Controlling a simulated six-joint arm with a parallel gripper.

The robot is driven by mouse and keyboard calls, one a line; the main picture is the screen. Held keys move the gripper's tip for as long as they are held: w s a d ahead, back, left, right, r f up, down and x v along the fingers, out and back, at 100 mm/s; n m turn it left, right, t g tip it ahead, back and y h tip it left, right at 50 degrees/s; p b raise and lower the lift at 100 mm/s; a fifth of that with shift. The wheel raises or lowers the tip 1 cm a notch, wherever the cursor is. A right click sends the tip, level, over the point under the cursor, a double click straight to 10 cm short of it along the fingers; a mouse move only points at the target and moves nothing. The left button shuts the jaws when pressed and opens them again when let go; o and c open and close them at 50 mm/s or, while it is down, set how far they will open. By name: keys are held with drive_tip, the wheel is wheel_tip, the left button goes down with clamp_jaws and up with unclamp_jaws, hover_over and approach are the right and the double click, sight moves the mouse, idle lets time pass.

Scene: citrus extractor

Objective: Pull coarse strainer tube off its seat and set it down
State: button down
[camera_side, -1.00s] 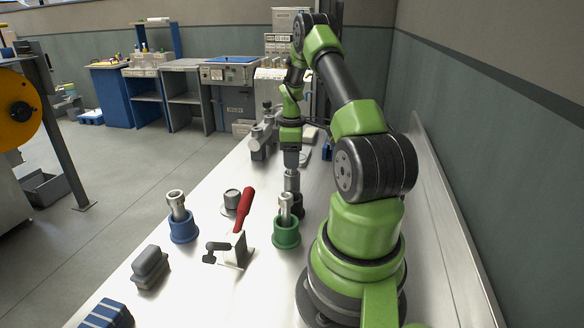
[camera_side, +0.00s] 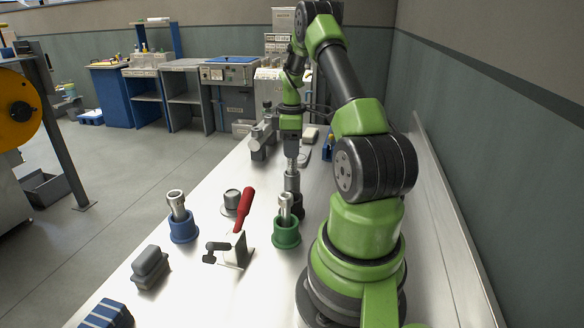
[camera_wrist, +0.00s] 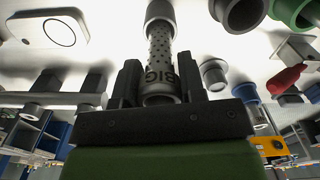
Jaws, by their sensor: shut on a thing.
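My gripper (camera_side: 291,152) is above the bench, pointing down. In the wrist view its two dark fingers (camera_wrist: 159,76) are shut on the coarse strainer tube (camera_wrist: 160,52), a grey perforated tube lettered "BIG". In the side view a short length of the tube (camera_side: 291,163) shows upright below the fingers. Its lower end meets a plain grey cylinder (camera_side: 292,183), its seat; I cannot tell how deep it still sits.
A green socket (camera_side: 286,236) and a blue socket (camera_side: 183,229) each hold a metal tube. A red-handled clamp (camera_side: 243,210), a small round grey part (camera_side: 232,198) and a grey block (camera_side: 150,266) stand nearby. Bare bench lies at front centre. A wall runs along the right.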

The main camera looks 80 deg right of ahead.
drive_tip(key=shift+r, duration=1.1)
drive_tip(key=shift+r, duration=0.2)
drive_tip(key=shift+r, duration=1.9)
drive_tip(key=s+a, duration=0.2)
drive_tip(key=a, duration=0.7)
drive_tip(key=shift+s+a+f, duration=0.1)
drive_tip(key=shift+a+f, duration=0.1)
drive_tip(key=shift+f, duration=1.65)
drive_tip(key=shift+s+a+f, duration=0.1)
drive_tip(key=shift+a+f, duration=0.1)
drive_tip(key=shift+f, duration=1.6)
drive_tip(key=shift+s+a+f, duration=0.1)
drive_tip(key=shift+a+f, duration=0.1)
drive_tip(key=shift+f, duration=1.65)
drive_tip(key=shift+f, duration=0.1)
